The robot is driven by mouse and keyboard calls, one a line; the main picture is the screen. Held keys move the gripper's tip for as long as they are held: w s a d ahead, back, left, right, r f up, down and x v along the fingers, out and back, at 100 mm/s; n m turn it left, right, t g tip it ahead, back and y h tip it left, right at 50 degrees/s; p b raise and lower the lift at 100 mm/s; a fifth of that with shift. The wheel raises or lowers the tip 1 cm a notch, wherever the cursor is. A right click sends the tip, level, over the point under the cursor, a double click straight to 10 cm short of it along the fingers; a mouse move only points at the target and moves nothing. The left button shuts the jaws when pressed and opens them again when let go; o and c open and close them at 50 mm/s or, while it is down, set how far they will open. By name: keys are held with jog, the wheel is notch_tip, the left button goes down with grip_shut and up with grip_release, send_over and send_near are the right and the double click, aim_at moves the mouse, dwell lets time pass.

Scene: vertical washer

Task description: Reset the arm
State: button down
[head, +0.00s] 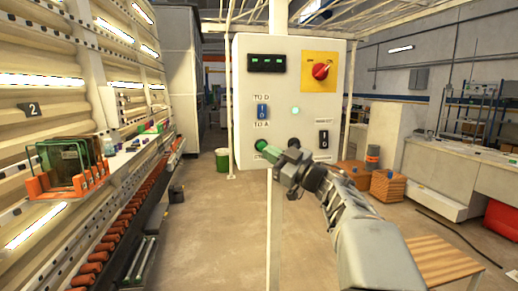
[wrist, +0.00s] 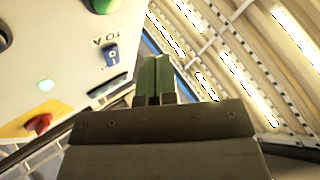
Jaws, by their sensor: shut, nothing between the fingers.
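My gripper (head: 270,153) is in front of the lower part of a white control box (head: 290,92). Its green fingers are shut together with nothing between them. They show upright in the wrist view (wrist: 155,75), to the right of the panel's controls. In the head view the fingertips overlap the area by a green button (head: 261,145); whether they touch it I cannot tell. The box carries a blue switch (head: 262,111), a lit green lamp (head: 295,111), a black switch (head: 323,139) and a red knob (head: 320,71) on a yellow plate.
A glass washer with an orange roller conveyor (head: 118,232) stands at the left. An orange rack (head: 65,190) holds glass panes there. A wooden table (head: 440,262) is at the lower right. Orange containers (head: 387,187) stand behind my arm.

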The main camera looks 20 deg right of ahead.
jog(key=w+d+f+m+h, duration=0.2)
jog(key=d+f+m+h, duration=0.4)
jog(key=d+m+h, duration=0.6)
jog(key=s+f+m+g+h, duration=0.1)
jog(key=s+f+g+h, duration=0.4)
jog(key=f, duration=0.3)
jog(key=s+a+f+m+g+y, duration=0.1)
jog(key=s+a+f+g, duration=0.25)
jog(key=a+f, duration=0.2)
jog(key=s+a+f+g+y, duration=0.1)
jog(key=s+a+f+g, duration=0.3)
jog(key=f, duration=0.3)
jog(key=s+a+f+n+g+y, duration=0.1)
jog(key=s+a+f+n+y, duration=0.1)
jog(key=s+a, duration=0.7)
jog(key=a+f+y, duration=0.1)
jog(key=a, duration=0.3)
jog(key=shift+s+f+y, duration=0.2)
jog(key=shift+f+y, duration=0.1)
jog(key=shift+f, duration=0.05)
dwell(1.3)
